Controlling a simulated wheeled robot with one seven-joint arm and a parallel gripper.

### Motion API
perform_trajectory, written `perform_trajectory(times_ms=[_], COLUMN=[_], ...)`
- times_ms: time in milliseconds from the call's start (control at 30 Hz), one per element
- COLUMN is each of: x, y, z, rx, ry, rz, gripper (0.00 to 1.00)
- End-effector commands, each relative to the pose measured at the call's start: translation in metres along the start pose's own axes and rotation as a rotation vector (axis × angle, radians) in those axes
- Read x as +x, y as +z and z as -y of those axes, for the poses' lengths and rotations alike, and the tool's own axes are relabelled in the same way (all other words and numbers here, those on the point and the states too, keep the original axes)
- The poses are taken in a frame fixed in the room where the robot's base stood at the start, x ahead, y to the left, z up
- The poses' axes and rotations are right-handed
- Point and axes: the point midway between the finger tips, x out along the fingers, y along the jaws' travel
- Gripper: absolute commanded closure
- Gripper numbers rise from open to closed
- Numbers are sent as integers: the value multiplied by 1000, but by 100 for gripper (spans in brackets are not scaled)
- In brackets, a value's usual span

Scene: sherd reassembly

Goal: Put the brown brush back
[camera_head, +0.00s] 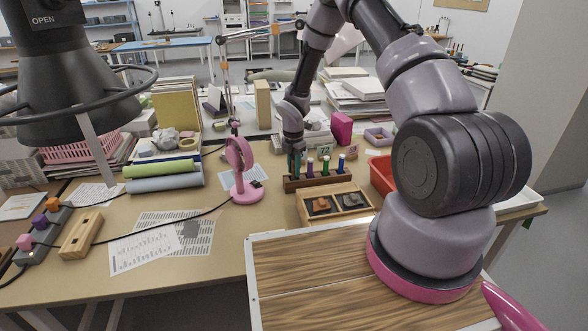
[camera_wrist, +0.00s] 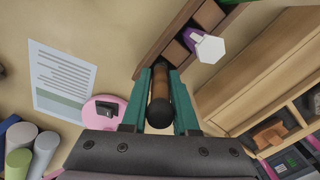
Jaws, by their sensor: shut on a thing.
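My gripper (camera_wrist: 160,102) has teal fingers and is shut on the brown brush (camera_wrist: 159,88), a brown cylinder with a dark rounded end towards the wrist camera. In the head view my gripper (camera_head: 295,162) points down over the left end of the dark wooden rack (camera_head: 320,181). In the wrist view the rack (camera_wrist: 192,22) shows square openings, and the far end of the brush is at its end opening. I cannot tell how deep the brush sits. Several other tools stand upright in the rack, one a purple tool with a white hexagonal top (camera_wrist: 208,47).
A wooden tray (camera_head: 335,205) with dark sherd compartments lies just in front of the rack. A pink fan (camera_head: 242,172) stands to the left, and a red bin (camera_head: 382,174) to the right. Printed sheets (camera_head: 165,240) lie flat on the table at the left.

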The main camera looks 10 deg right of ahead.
Motion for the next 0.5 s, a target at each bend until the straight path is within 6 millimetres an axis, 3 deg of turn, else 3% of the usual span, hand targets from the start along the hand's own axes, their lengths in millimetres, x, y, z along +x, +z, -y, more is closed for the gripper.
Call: perform_trajectory(times_ms=[100, 133, 200, 500], x=[3, 3, 3, 2], y=[0, 0, 0, 0], z=[0, 0, 0, 0], rx=[-1, -1, 0, 0], ry=[-1, 0, 0, 0], rz=[0, 0, 0, 0], gripper=[100, 68, 42, 42])
